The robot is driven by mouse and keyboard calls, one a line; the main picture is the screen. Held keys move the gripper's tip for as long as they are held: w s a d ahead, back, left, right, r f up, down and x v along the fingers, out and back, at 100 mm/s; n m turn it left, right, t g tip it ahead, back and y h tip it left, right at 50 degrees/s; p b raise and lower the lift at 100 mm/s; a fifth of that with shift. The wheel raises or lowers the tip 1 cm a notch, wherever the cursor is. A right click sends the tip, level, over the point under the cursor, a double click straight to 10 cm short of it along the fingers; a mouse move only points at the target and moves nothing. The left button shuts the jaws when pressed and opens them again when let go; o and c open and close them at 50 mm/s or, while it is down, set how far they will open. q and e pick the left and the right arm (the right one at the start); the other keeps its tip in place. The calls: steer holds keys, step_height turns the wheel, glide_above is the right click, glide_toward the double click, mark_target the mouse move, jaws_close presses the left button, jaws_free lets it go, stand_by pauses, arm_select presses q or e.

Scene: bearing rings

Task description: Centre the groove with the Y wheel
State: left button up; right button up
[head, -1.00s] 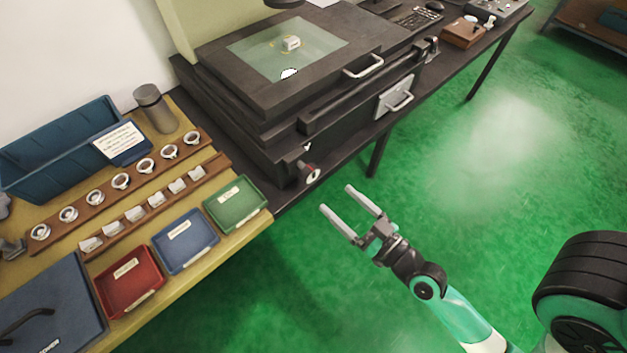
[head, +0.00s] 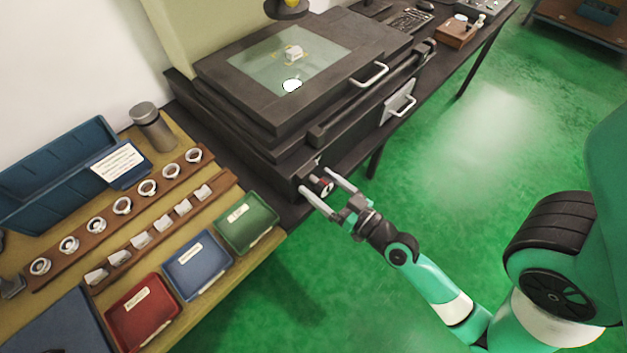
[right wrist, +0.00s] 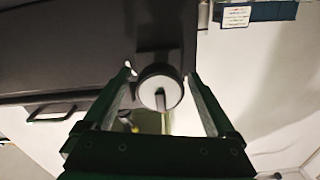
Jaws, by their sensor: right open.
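The Y wheel (head: 321,187) is a small knob on the front side of the dark measuring stage (head: 232,92). In the right wrist view the wheel (right wrist: 160,88) shows face-on as a pale disc with a dark rim and a small handle. My right gripper (head: 316,182) is open, with one finger on each side of the wheel and visible gaps in the wrist view. A small pale part (head: 293,53) sits on the stage's glass plate; its groove is too small to make out. My left gripper is not in view.
Left of the stage, a bench holds a rack of rings (head: 122,205), a blue bin (head: 60,165), and red, blue and green trays (head: 247,222). A stage handle (head: 370,75) juts out at the front. Open green floor lies to the right.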

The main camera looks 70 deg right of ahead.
steer(key=shift+s+a, duration=0.1)
steer(key=shift+s, duration=0.1)
steer(key=shift+c, duration=0.6)
steer(key=c, duration=1.2)
steer(key=shift+c, duration=0.2)
steer(key=shift+m, duration=0.3)
steer(key=shift+m, duration=2.6)
steer(key=shift+p, duration=0.3)
steer(key=o, duration=1.4)
steer(key=shift+c, duration=0.2)
